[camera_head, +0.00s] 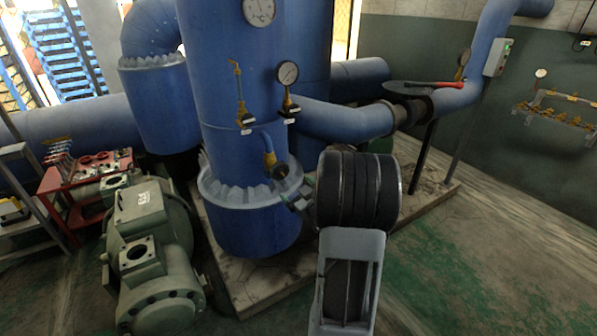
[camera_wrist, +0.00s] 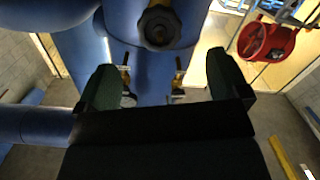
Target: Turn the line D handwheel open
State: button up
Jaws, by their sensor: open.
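A dark knobbed handwheel (camera_wrist: 159,27) on a brass stem shows at the top of the wrist view, beyond my fingertips and roughly between them. In the head view a dark handwheel (camera_head: 281,171) sits on a brass valve low on the blue vertical vessel (camera_head: 225,90); I cannot read any line letter on it. My gripper (camera_wrist: 163,80) is open, with nothing between its two dark green fingers. In the head view my gripper (camera_head: 297,202) is just below and right of that handwheel, apart from it, and partly hidden by my arm.
Two brass valves with tags (camera_head: 240,100) and a pressure gauge (camera_head: 287,74) stand on the vessel above. A blue side pipe (camera_head: 345,120) runs right. A green compressor (camera_head: 150,250) and red cart (camera_head: 85,180) stand left. Floor at right is clear.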

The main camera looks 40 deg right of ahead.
aim_at(281, 173)
jog(key=w+m, duration=0.1)
jog(key=w, duration=0.2)
jog(key=w+m, duration=0.1)
jog(key=w, duration=0.1)
jog(key=w+d+m+t+p, duration=0.1)
jog(key=w, duration=0.2)
jog(key=shift+w+r+m+h, duration=0.3)
jog(key=shift+w+r+m, duration=0.05)
jog(key=shift+m, duration=0.05)
jog(key=shift+w+f, duration=0.1)
jog(key=shift+c, duration=0.5)
jog(key=c, duration=0.8)
jog(key=shift+f+b, duration=0.1)
jog(key=shift+b, duration=0.4)
